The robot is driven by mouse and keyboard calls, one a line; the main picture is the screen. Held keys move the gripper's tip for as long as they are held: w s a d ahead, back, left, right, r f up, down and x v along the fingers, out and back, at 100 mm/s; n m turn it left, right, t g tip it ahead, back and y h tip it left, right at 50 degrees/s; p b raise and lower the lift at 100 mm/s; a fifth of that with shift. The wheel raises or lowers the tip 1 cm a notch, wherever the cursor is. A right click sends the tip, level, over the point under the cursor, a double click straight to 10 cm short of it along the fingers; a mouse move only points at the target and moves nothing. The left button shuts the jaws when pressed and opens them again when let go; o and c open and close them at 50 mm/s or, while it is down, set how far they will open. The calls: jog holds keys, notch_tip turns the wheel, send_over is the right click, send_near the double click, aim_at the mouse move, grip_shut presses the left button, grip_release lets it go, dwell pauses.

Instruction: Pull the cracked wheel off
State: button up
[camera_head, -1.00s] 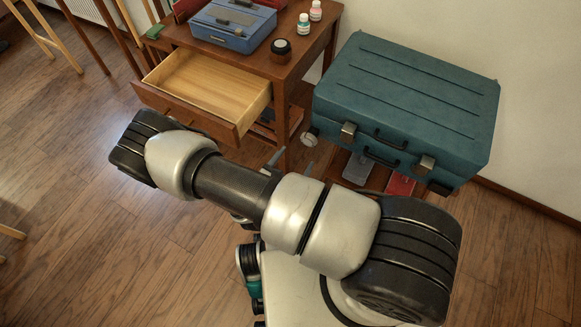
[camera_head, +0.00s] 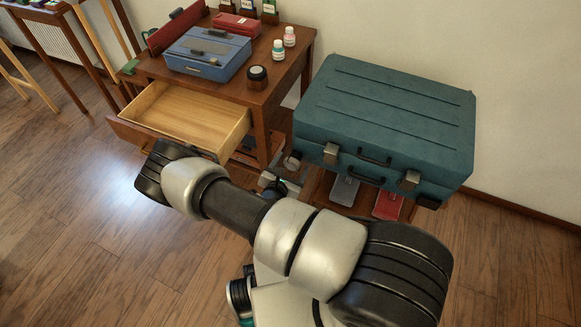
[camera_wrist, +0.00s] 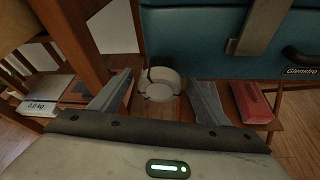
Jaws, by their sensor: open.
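A pale round wheel (camera_wrist: 160,84) shows in the wrist view, by the lower left corner of the teal suitcase (camera_wrist: 190,45). A dark line divides its pale surface, but I cannot tell whether it is a crack. In the head view the wheel (camera_head: 292,161) is small, just left of the suitcase (camera_head: 385,110). My gripper (camera_wrist: 160,98) is open, with one finger on each side of the wheel in the wrist view. I cannot tell whether either finger touches it. In the head view my gripper (camera_head: 279,181) is partly hidden by my arm.
A wooden desk with an open, empty drawer (camera_head: 190,118) stands at left. A blue box (camera_head: 208,52) and small bottles sit on it. Under the suitcase is a low wooden shelf with a red case (camera_wrist: 251,102) and a grey item (camera_head: 344,189). A scale (camera_wrist: 40,105) is at left.

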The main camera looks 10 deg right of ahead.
aim_at(290, 168)
jog(key=c, duration=1.1)
jog(key=shift+s, duration=0.1)
jog(key=shift+a, duration=0.1)
jog(key=shift+s+a+p, duration=0.25)
jog(key=shift+s+a, duration=0.45)
jog(key=shift+s, duration=0.25)
jog(key=shift+s+a+p, duration=0.25)
jog(key=shift+s+a, duration=0.4)
jog(key=shift+s, duration=0.25)
jog(key=shift+s, duration=0.1)
jog(key=shift+s+a+r+p, duration=0.65)
jog(key=shift+s+r+p, duration=0.1)
jog(key=shift+s+r, duration=0.1)
jog(key=shift+s+a+r+p, duration=0.6)
jog(key=shift+s+r+p, duration=0.1)
jog(key=shift+s+p, duration=0.1)
